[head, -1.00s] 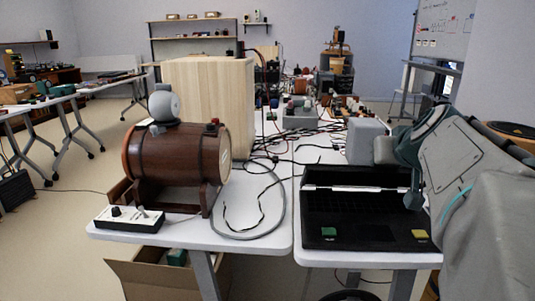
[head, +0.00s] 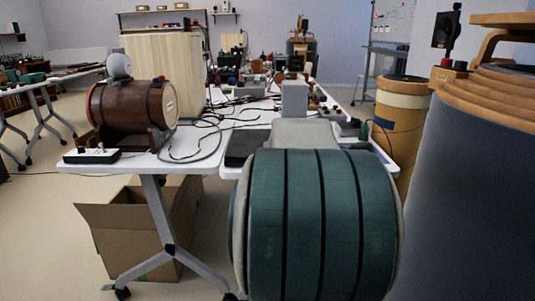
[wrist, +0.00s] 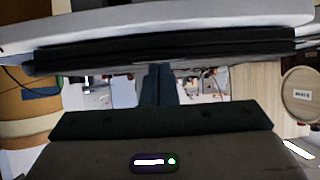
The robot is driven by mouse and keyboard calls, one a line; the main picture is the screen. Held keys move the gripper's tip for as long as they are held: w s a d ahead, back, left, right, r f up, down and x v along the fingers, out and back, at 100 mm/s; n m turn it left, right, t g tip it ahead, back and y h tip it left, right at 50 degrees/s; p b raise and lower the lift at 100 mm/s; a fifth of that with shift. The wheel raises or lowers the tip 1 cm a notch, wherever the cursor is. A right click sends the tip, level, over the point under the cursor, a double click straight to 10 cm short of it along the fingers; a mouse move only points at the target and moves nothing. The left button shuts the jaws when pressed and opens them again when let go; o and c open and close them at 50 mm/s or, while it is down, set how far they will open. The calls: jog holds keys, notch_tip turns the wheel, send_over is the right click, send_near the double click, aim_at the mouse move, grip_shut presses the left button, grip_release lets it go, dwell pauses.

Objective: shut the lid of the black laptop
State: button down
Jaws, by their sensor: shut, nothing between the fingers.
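The black laptop (head: 245,148) is on the white table (head: 208,163) in the head view, mostly hidden behind my arm. Its visible left part looks flat and low, with no raised lid showing there. In the wrist view, which appears upside down, the laptop is a thin dark slab (wrist: 100,52) across the top, against the white tabletop (wrist: 160,24). Whether a gap remains between lid and base is not clear. My gripper (wrist: 155,72) is shut and empty, its fingertips close to the slab in the picture; contact cannot be told. The gripper is hidden in the head view.
A grey box (head: 294,98) stands behind the laptop. An open cardboard box (head: 140,225) is on the floor. Large barrels (head: 398,125) stand to the right.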

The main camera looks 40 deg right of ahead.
jog(key=shift+a+f, duration=0.15)
jog(key=shift+f, duration=0.6)
jog(key=shift+a+f, duration=0.15)
jog(key=shift+f, duration=0.55)
notch_tip(320, 180, up, 6)
jog(key=r+p, duration=0.1)
jog(key=p, duration=0.3)
jog(key=s+a+f+p, duration=0.1)
jog(key=s+a+f, duration=0.2)
jog(key=s+a, duration=0.2)
jog(key=shift+s+a+f, duration=0.3)
jog(key=shift+s+f, duration=0.05)
jog(key=shift+s, duration=0.8)
